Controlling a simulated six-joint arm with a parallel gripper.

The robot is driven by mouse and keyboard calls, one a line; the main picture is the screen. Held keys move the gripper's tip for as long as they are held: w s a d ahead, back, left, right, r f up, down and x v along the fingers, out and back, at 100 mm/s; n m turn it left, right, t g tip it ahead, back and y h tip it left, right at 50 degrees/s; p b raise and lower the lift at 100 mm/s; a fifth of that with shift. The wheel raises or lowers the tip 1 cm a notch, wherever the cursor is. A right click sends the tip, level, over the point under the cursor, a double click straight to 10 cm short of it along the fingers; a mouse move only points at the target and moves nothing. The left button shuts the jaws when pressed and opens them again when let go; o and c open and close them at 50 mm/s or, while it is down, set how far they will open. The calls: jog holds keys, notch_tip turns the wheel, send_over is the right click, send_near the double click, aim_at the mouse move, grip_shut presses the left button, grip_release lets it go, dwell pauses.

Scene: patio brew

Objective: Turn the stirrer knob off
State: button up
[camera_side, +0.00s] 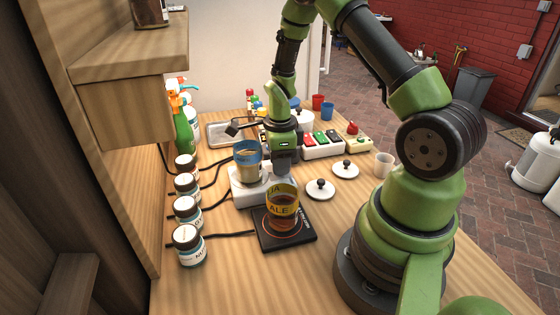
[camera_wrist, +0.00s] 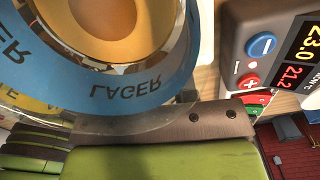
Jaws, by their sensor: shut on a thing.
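The white stirrer (camera_side: 247,193) stands mid-table with a blue-banded LAGER beaker (camera_side: 247,158) on it. The beaker fills the upper left of the wrist view (camera_wrist: 125,85). My gripper (camera_side: 284,172) points down at the right end of the stirrer, right beside the beaker. Its jaws are shut at the spot of the stirrer knob; the knob itself is hidden behind the jaws and the ALE beaker. In the wrist view the fingertips are not clear, and the knob's setting cannot be read.
A yellow-banded ALE beaker (camera_side: 283,200) stands on a black plate (camera_side: 298,240) close in front of my gripper. Jars (camera_side: 188,245) line the left. A temperature controller (camera_wrist: 236,38) is close on the right in the wrist view. White lids (camera_side: 320,190) lie right; the front table is clear.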

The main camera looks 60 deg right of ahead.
jog(key=n, duration=0.6)
jog(key=shift+n, duration=0.4)
dwell(0.4)
jog(key=o, duration=0.9)
jog(key=shift+o, duration=0.2)
jog(key=shift+r, duration=0.1)
notch_tip(320, 180, up, 10)
jog(key=shift+f, duration=0.1)
